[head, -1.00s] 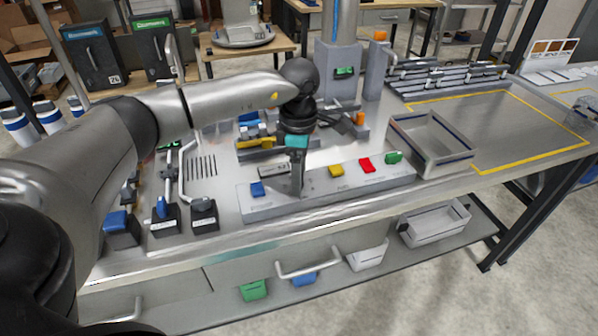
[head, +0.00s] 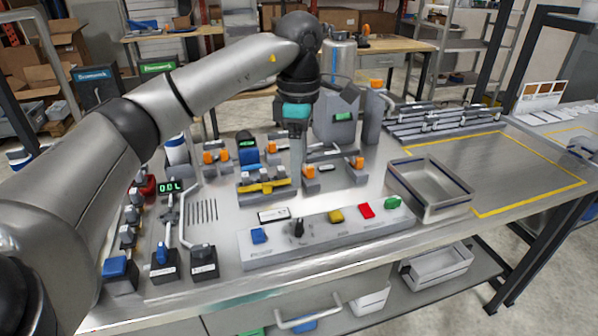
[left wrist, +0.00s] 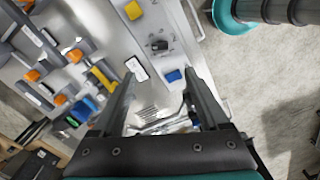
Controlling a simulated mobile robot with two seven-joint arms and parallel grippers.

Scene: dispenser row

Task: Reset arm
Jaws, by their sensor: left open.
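My left gripper (head: 298,150) hangs below its teal band, fingers down, above the metal bench. In the left wrist view its two fingers (left wrist: 158,78) stand apart with nothing between them. The grey control box (head: 345,232) lies in front of it, with a blue button (head: 259,236), a black knob (head: 298,228), a yellow button (head: 336,216), a red button (head: 366,210) and a green button (head: 392,202). The gripper is apart from this box. My right gripper is not recognisable in any view.
Several orange-knobbed fittings and a yellow bar (head: 263,187) are behind the box. An open grey tray (head: 430,190) stands to the right, beside a clear yellow-outlined area (head: 500,175). Black-based levers (head: 163,265) are at the front left.

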